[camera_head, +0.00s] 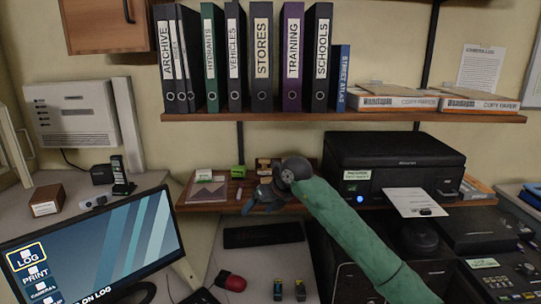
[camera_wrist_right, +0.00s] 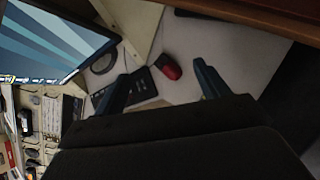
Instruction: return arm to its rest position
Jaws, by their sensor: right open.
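My right arm (camera_head: 362,240) is green-sleeved and reaches up from the lower right in the head view. Its gripper (camera_head: 254,203) is at the front of the lower wooden shelf, left of the black printer (camera_head: 393,165). In the right wrist view the two blue fingers (camera_wrist_right: 163,88) stand apart with nothing between them that they touch. The red and black mouse (camera_wrist_right: 168,66) shows beyond them on the desk; it is also in the head view (camera_head: 231,281). My left gripper is in neither view.
A monitor (camera_head: 95,245) stands at the lower left. The upper shelf (camera_head: 350,117) holds several binders and paper packs. A white sheet (camera_head: 408,201) sticks out of the printer.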

